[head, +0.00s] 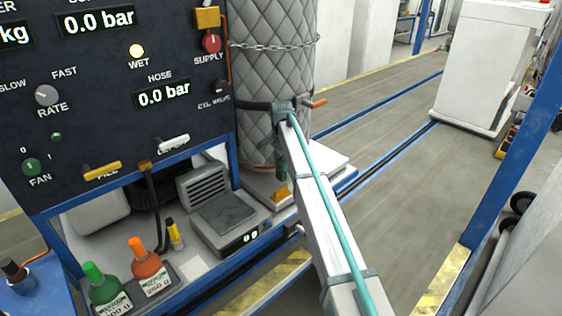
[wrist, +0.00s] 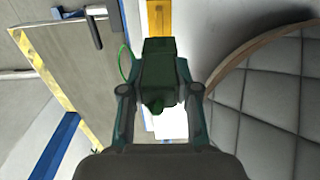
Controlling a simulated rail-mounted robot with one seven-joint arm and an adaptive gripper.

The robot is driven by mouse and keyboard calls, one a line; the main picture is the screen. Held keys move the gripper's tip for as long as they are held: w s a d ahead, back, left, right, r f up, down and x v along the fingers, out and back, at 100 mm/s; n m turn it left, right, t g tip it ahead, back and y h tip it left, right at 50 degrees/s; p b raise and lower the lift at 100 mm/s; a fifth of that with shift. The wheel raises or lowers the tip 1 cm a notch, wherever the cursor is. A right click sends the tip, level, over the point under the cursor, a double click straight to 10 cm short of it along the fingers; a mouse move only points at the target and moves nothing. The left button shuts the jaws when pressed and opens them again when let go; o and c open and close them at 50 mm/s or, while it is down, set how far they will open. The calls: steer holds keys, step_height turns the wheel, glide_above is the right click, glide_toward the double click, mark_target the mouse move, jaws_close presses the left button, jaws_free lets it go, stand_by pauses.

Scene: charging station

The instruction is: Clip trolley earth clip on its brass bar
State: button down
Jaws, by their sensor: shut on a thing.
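My gripper (wrist: 158,95) is shut on the dark green earth clip (wrist: 158,75), which sits between its two fingers in the wrist view. A thin green loop, perhaps its lead, shows left of the clip. A yellow brass-coloured bar (wrist: 159,18) lies just beyond the clip's far end in the wrist view; I cannot tell whether they touch. In the head view my gripper (head: 281,172) points down beside the grey quilted cylinder, above the trolley base. A small brass-coloured piece (head: 280,193) shows just below it, probably the same bar. The clip is hard to make out there.
The quilted cylinder (head: 268,60), with a chain and strap around it, stands close to my gripper. The dark control panel (head: 110,110) is at left, with a scale (head: 228,222) and bottles (head: 148,265) below. Open floor (head: 390,180) lies to the right.

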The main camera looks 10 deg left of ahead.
steer(key=shift+f+b, duration=0.45)
steer(key=shift+f, duration=1.35)
steer(key=shift+f+b, duration=0.4)
steer(key=shift+f, duration=1.6)
stand_by(0.7)
steer(key=c, duration=0.8)
jaws_free()
steer(key=shift+o, duration=0.2)
step_height(320, 180, up, 12)
steer(key=shift+s+f, duration=0.1)
